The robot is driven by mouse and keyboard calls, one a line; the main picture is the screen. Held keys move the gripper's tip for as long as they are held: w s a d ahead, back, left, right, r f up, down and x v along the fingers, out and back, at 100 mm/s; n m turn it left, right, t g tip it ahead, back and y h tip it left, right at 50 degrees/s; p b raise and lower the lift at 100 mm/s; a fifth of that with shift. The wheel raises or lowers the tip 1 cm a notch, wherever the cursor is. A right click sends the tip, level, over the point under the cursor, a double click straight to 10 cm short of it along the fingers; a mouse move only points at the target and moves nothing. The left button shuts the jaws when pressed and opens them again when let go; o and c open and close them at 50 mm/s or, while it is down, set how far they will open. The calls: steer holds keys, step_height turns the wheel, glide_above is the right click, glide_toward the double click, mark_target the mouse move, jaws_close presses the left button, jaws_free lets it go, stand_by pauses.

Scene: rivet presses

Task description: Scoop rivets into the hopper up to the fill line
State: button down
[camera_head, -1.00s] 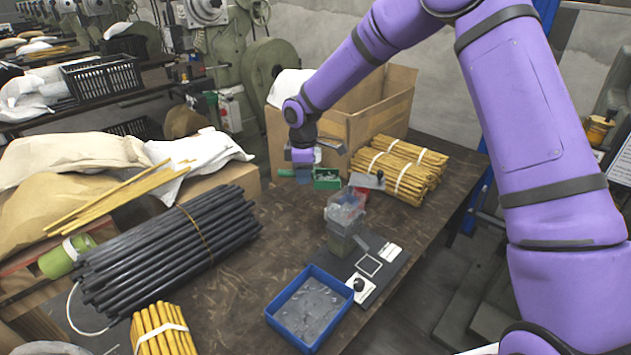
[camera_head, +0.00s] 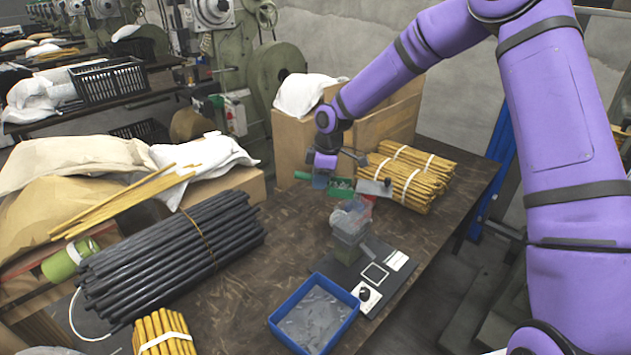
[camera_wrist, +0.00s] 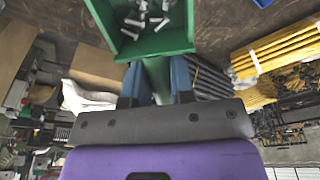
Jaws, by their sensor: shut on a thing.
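My gripper (camera_head: 320,181) is shut on the handle of a green scoop (camera_head: 340,189). In the wrist view, the blue fingers of my gripper (camera_wrist: 157,85) close around the handle, and the scoop (camera_wrist: 165,42) holds several loose grey rivets (camera_wrist: 145,15). The scoop is above the table, just behind the hopper as seen in the head view. The clear hopper (camera_head: 348,222) stands on a small press on a dark mat (camera_head: 350,270). Its fill line and the rivet level cannot be made out. A blue tray (camera_head: 290,345) in front holds grey rivets.
Yellow rod bundles (camera_head: 410,178) lie right of the scoop, and a cardboard box (camera_head: 385,122) stands behind. A bundle of black rods (camera_head: 175,250) lies on the left. The brown table (camera_head: 240,290) is bare between the black rods and the tray.

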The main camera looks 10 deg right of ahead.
steer(key=shift+s+d+r+y, duration=0.1)
steer(key=shift+d+r+y, duration=0.5)
steer(key=shift+y, duration=0.25)
steer(key=shift+s+d+r+y, duration=0.1)
steer(key=shift+d+r+y, duration=0.45)
steer(key=shift+y, duration=0.3)
steer(key=shift+s+d+r+t+y, duration=0.2)
steer(key=shift+d+r+y, duration=0.3)
steer(key=shift+d+y, duration=0.35)
steer(key=shift+s+d+r+t+y, duration=0.1)
steer(key=shift+d+r+t+y, duration=0.25)
steer(key=shift+d+y, duration=0.5)
steer(key=shift+s+d+r+t+y, duration=0.15)
steer(key=shift+d+r+y, duration=0.45)
steer(key=shift+y, duration=0.5)
